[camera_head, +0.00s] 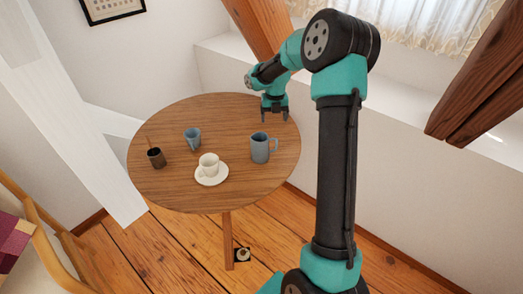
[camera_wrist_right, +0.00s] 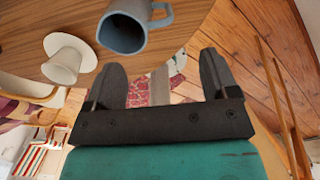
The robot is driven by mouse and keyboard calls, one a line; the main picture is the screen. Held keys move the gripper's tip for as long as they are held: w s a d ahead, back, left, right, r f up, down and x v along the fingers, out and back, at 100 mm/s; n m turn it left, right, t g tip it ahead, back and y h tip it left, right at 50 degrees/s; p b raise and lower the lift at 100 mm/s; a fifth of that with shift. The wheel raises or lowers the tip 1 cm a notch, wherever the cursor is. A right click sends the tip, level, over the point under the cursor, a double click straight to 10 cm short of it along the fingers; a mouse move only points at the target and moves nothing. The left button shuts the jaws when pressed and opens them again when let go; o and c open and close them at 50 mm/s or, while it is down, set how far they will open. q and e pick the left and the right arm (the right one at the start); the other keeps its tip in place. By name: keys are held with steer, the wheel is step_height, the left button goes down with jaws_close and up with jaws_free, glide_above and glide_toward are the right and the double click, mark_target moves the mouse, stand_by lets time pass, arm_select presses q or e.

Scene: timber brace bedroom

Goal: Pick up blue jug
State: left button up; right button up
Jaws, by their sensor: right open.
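My left gripper is not in view.
A white cup (camera_head: 209,162) on a saucer (camera_head: 212,180) stands left of the jug. A smaller blue cup (camera_head: 192,137) and a dark cup (camera_head: 156,158) with a stick in it stand farther left. A timber brace (camera_head: 262,28) rises behind the table.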

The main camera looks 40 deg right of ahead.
step_height(320, 180, down, 8)
steer(key=shift+r, duration=0.15)
stand_by(0.4)
steer(key=shift+s+a+f, duration=0.15)
steer(key=shift+f, duration=2.5)
steer(key=shift+c, duration=0.5)
steer(key=c, duration=1.3)
steer(key=shift+o, duration=0.2)
steer(key=shift+r, duration=0.3)
steer(key=shift+r, duration=1.6)
steer(key=s+a+r, duration=0.1)
steer(key=s+a, duration=0.9)
steer(key=a, duration=0.2)
steer(key=shift+s+r, duration=0.15)
steer(key=shift+s, duration=0.1)
